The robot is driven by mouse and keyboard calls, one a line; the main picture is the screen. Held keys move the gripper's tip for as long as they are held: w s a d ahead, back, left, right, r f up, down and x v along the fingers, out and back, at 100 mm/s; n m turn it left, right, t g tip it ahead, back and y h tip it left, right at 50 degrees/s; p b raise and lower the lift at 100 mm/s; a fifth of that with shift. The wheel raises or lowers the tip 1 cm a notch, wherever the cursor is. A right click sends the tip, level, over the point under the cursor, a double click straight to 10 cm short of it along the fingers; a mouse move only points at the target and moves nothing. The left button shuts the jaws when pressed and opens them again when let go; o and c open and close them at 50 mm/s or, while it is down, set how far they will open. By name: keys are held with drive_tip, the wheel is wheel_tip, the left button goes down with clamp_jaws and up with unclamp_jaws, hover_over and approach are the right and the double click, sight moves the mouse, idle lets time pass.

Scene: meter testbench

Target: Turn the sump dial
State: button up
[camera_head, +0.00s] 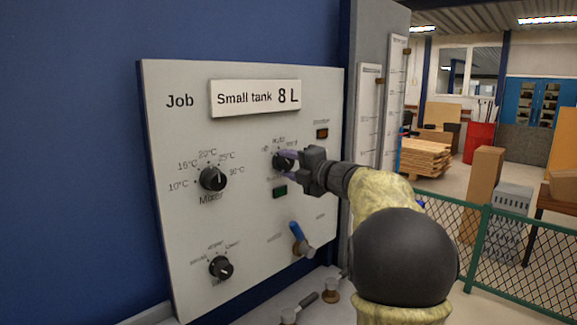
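A light grey panel (170,110) stands against a blue wall. My gripper (291,161) is at the upper right black dial (280,161), with its purplish fingertips at the knob; whether they close on it is too small to tell. Blurred position words, one seeming to read "Auto", arc above this dial, and its name is hard to read. A second black dial (212,179), marked "Mixer" with temperatures, is at the left. A third black dial (221,267) is at the lower left, with a blurred name. I cannot read which dial is marked sump.
A blue-handled lever (297,234) sits low on the panel, below a green indicator (280,192). An amber indicator (322,133) is at the upper right. A "Small tank 8 L" sign (255,97) is on top. Brass fittings (331,291) stand below the panel. A green fence (485,245) is at right.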

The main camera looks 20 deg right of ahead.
drive_tip(key=shift+o, duration=1.3)
drive_tip(key=shift+r, duration=0.1)
drive_tip(key=shift+s, duration=0.1)
drive_tip(key=b+v, duration=0.2)
drive_tip(key=v, duration=1.5)
drive_tip(key=shift+d, duration=0.1)
